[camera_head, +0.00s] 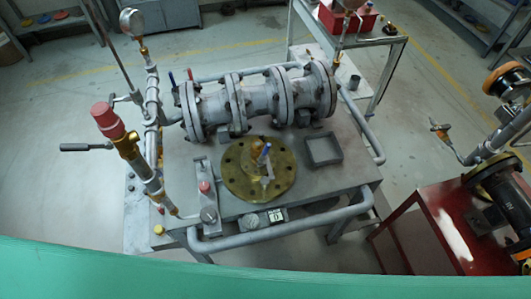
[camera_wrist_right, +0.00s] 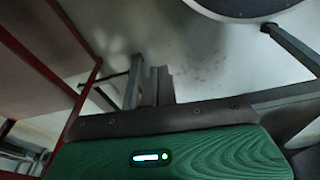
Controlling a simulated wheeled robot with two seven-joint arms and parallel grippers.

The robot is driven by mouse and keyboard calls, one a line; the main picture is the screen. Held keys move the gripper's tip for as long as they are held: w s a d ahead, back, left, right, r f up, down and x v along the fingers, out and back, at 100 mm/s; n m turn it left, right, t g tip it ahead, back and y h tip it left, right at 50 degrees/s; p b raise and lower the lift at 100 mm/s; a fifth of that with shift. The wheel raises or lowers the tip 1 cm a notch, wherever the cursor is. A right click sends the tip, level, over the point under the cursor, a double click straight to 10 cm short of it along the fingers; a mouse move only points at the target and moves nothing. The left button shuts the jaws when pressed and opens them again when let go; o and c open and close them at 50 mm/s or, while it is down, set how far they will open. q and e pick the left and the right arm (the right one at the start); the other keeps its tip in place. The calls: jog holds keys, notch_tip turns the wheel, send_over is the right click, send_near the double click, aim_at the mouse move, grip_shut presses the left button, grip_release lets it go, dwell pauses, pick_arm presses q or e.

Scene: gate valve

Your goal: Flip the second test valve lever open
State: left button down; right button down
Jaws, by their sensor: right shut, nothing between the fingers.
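A grey flanged pipe assembly (camera_head: 258,97) lies across the bench in the head view. I cannot tell which is the second test valve. My right gripper (camera_wrist_right: 158,72) shows in the right wrist view, its narrow fingers together and empty, away from any lever. Neither gripper shows in the head view.
The bench (camera_head: 330,185) also holds a square dark tray (camera_head: 323,150), a small counter (camera_head: 277,215) and a red-capped brass valve (camera_head: 112,125) on the left pipework. A tube rail runs along the front. A red stand (camera_head: 425,230) with another valve is at right. Floor shows between them.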

aim_at(264, 153)
jog(key=w+a+r+t+b, duration=0.15)
jog(key=w+r, duration=0.25)
jog(key=r, duration=0.5)
jog(key=w+a+r+t+y+b, duration=0.15)
jog(key=w+r, duration=0.25)
jog(key=r, duration=0.5)
jog(key=w+r+t, duration=0.2)
jog(key=w+r, duration=0.3)
jog(key=r, duration=0.3)
jog(key=w+a+r+n+t+y, duration=0.3)
jog(key=a+r+y, duration=0.2)
jog(key=r+y, duration=0.2)
jog(key=w+a+r+n+t+y, duration=0.2)
jog(key=w+a+r+y, duration=0.1)
jog(key=a+r+y, duration=0.3)
jog(key=w+a+r+y+p, duration=0.1)
jog(key=w+a+p, duration=0.3)
jog(key=w+a, duration=0.4)
jog(key=shift+a+r+p, duration=0.3)
jog(key=shift+a+r, duration=0.4)
jog(key=shift+r, duration=0.1)
